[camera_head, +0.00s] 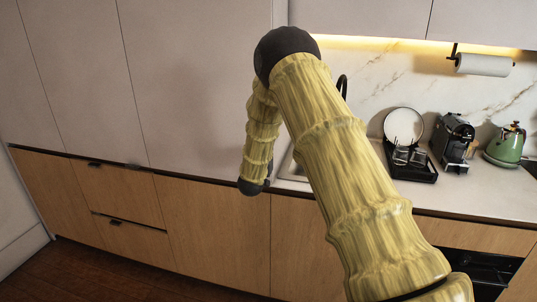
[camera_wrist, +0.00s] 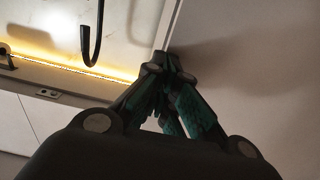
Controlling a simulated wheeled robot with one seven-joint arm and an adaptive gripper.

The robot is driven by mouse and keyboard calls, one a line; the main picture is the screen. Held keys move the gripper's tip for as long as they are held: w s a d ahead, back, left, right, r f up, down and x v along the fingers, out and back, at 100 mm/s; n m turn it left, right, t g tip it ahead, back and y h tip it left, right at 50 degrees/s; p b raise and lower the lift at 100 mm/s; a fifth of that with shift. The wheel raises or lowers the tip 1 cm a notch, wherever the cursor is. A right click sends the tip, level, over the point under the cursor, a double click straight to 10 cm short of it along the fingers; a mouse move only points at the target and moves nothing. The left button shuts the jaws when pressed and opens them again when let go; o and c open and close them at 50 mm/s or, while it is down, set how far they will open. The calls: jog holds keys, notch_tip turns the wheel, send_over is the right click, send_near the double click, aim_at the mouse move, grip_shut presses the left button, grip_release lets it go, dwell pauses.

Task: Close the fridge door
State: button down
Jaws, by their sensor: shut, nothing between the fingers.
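Tall pale cabinet fronts (camera_head: 190,80) fill the left and middle of the head view, and look flush at their seams. No handle or label shows which of them is the fridge door. My gripper (camera_wrist: 168,66) shows in the wrist view with its dark, green-padded fingers together and empty. Its tips are near the vertical edge of a pale panel (camera_wrist: 245,65) on the right; I cannot tell whether they touch it. In the head view my gripper is not visible.
A counter (camera_head: 480,197) on the right holds a dish rack (camera_head: 411,165), a coffee machine (camera_head: 453,140) and a green kettle (camera_head: 506,146). A black tap (camera_wrist: 91,40) hangs into the wrist view. Wooden drawers (camera_head: 120,195) run below; dark floor (camera_head: 90,278) is clear at lower left.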

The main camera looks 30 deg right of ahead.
jog(key=b+v, duration=0.4)
jog(key=v, duration=1)
jog(key=s+a+f+n+g+y, duration=0.1)
jog(key=s+a+f+n+y, duration=0.2)
jog(key=s+f, duration=0.5)
jog(key=s+a+f+n+g+y, duration=0.1)
jog(key=s+a+f+y, duration=0.3)
jog(key=f, duration=0.9)
jog(key=s+a+f+n+g+y, duration=0.2)
jog(key=s+a+f, duration=0.3)
jog(key=f, duration=0.5)
jog(key=s+a+f+n+g+y, duration=0.1)
jog(key=s+a+f+g, duration=0.1)
jog(key=s, duration=0.9)
jog(key=s+a+f+n+g+y, duration=0.1)
jog(key=s+a+f+g+y, duration=0.1)
jog(key=s+f, duration=0.4)
jog(key=s+a+f+n+g+y, duration=0.1)
jog(key=s+a+f+g, duration=0.3)
jog(key=s, duration=1.2)
jog(key=shift+s+a+f, duration=0.35)
jog(key=shift+a+f, duration=0.05)
jog(key=shift+a, duration=0.5)
